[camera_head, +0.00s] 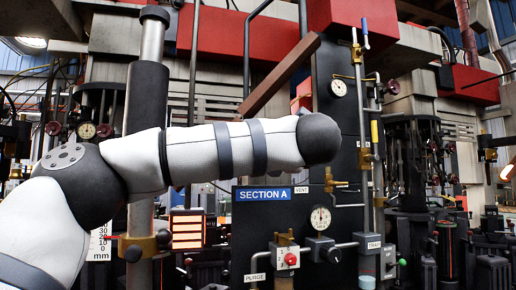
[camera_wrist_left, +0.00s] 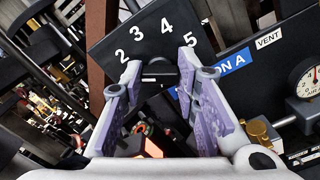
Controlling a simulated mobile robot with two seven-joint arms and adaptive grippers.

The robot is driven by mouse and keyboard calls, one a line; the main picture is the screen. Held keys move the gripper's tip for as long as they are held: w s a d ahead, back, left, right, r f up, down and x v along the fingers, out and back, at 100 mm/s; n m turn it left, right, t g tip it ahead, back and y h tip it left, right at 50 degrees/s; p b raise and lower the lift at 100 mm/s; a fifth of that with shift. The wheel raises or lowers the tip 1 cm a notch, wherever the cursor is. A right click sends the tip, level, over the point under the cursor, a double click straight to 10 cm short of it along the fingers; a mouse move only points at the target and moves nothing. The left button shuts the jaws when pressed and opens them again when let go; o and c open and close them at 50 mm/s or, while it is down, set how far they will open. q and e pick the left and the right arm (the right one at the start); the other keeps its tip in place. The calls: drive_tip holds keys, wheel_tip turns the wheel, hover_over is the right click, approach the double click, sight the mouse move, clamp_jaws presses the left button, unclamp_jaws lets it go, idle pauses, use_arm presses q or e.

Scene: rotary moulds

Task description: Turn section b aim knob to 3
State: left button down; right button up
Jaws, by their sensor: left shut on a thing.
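My left gripper (camera_wrist_left: 159,64) shows in the left wrist view with its two purple fingers reaching up to a dark panel (camera_wrist_left: 176,17) bearing the numbers 2, 3, 4 and 5. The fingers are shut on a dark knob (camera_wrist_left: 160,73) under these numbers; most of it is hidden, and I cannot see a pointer. I see no "section B" label. In the head view my left arm crosses from the left and hides its gripper and the knob. My right gripper is in neither view.
A blue "SECTION A" sign (camera_head: 264,194) sits on a dark panel with a round gauge (camera_head: 320,217), a red knob (camera_head: 290,259) labelled "PURGE" nearby and pipes. A brown slanted bar (camera_head: 281,76) stands above my arm. Machine columns crowd both sides.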

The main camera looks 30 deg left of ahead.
use_arm(q)
drive_tip(key=m, duration=1.1)
drive_tip(key=shift+m, duration=0.3)
idle(0.4)
drive_tip(key=c, duration=1.2)
unclamp_jaws()
drive_tip(key=shift+c, duration=0.2)
drive_tip(key=v, duration=1.2)
drive_tip(key=shift+f, duration=0.1)
